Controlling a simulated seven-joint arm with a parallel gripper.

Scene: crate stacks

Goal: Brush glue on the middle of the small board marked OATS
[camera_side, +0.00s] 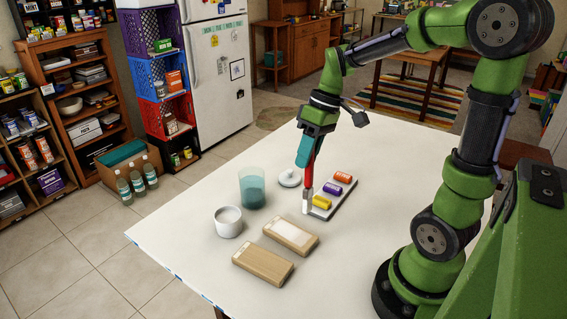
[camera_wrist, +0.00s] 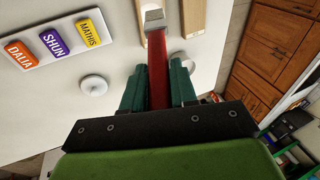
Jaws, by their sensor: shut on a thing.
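My gripper (camera_side: 306,150) is shut on a red-handled brush (camera_side: 309,176) that points down with a pale, flat tip. In the wrist view, my gripper's teal fingers (camera_wrist: 157,88) close around the red brush handle (camera_wrist: 158,70). Two small tan boards lie side by side on the table. The farther board (camera_side: 273,236) has a whitish patch on top; the nearer board (camera_side: 262,264) looks bare. No OATS marking is readable on either. The brush tip is beside the yellow tag, apart from both boards. A white cup (camera_side: 228,228) stands left of the boards.
A round white lid (camera_side: 289,179) and a teal tumbler (camera_side: 252,187) stand behind the boards. The table's near left is clear.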

